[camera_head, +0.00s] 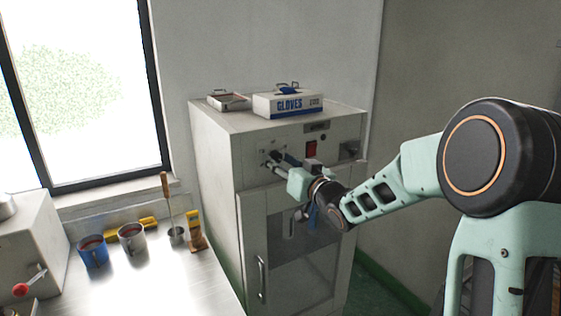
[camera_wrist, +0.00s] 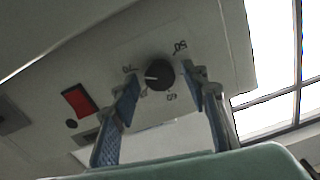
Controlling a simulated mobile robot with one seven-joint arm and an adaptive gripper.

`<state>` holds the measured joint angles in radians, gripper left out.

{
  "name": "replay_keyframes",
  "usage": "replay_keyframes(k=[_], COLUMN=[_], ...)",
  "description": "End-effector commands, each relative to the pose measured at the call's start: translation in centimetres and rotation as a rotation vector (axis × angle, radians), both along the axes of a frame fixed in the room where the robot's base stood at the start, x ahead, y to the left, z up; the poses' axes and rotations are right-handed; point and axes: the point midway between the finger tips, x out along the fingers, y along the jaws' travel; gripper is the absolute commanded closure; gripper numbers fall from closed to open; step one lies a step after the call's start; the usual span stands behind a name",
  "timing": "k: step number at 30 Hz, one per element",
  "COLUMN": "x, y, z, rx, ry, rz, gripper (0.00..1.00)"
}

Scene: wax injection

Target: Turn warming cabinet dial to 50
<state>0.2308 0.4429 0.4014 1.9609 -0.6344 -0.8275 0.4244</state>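The warming cabinet (camera_head: 215,160) is a tall pale box with a glazed door, seen in the head view. In the wrist view its black round dial (camera_wrist: 163,72) sits on a pale panel, with number marks around it. One mark reads 50 at the upper right. A white pointer line on the dial points left, near a mark that looks like 70. My gripper (camera_wrist: 161,84) is open, its blue-padded fingers on either side of the dial in the picture. I cannot tell whether they touch it. In the head view my gripper (camera_head: 275,162) is at the panel and hides the dial.
A red switch (camera_head: 311,149) is on the panel; it also shows in the wrist view (camera_wrist: 79,101). A glove box (camera_head: 288,104) and a small tray (camera_head: 228,101) lie on top. A bench (camera_head: 170,275) with mugs and tools stands left.

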Motion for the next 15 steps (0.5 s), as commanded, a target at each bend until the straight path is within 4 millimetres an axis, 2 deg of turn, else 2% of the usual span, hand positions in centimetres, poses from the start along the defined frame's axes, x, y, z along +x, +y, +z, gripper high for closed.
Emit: replay_keyframes(k=[2,9,15], x=[-0.02,-0.02,-0.02], y=[-0.01,-0.02,-0.02], z=[0.01,0.01,-0.09], rx=[0.0,0.0,-0.01], ry=[0.0,0.0,-0.007], rz=[0.0,0.0,0.0], gripper=[0.7,0.97,0.98])
